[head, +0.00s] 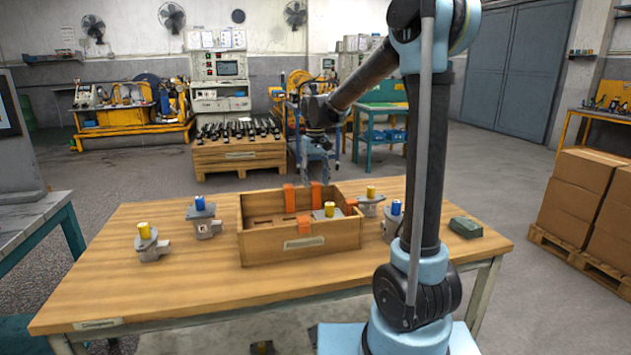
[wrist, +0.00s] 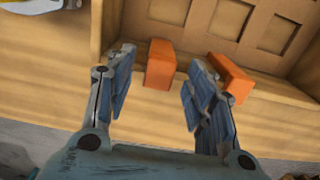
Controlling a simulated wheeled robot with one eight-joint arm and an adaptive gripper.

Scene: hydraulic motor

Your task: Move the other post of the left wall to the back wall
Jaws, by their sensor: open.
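The wooden crate (head: 250,246) stands on the workbench; its left wall (head: 241,222) shows no post on it. Two orange posts, a left one (head: 289,197) and a right one (head: 315,194), stand at the back wall. Other orange posts show at the right wall (head: 351,206) and front wall (head: 303,224). My gripper (head: 317,174) is over the back wall, pointing down. In the wrist view it is open (wrist: 160,78), with one orange post (wrist: 160,64) between the fingers, apart from both. Another orange post (wrist: 232,77) is by the right finger, which partly hides it.
A yellow-capped motor part (head: 329,210) is in the crate. Motor parts with yellow or blue caps stand left (head: 148,243) (head: 203,219) and right (head: 370,202) (head: 392,221) of it. A dark green box (head: 465,227) lies at the right. The front left bench is clear.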

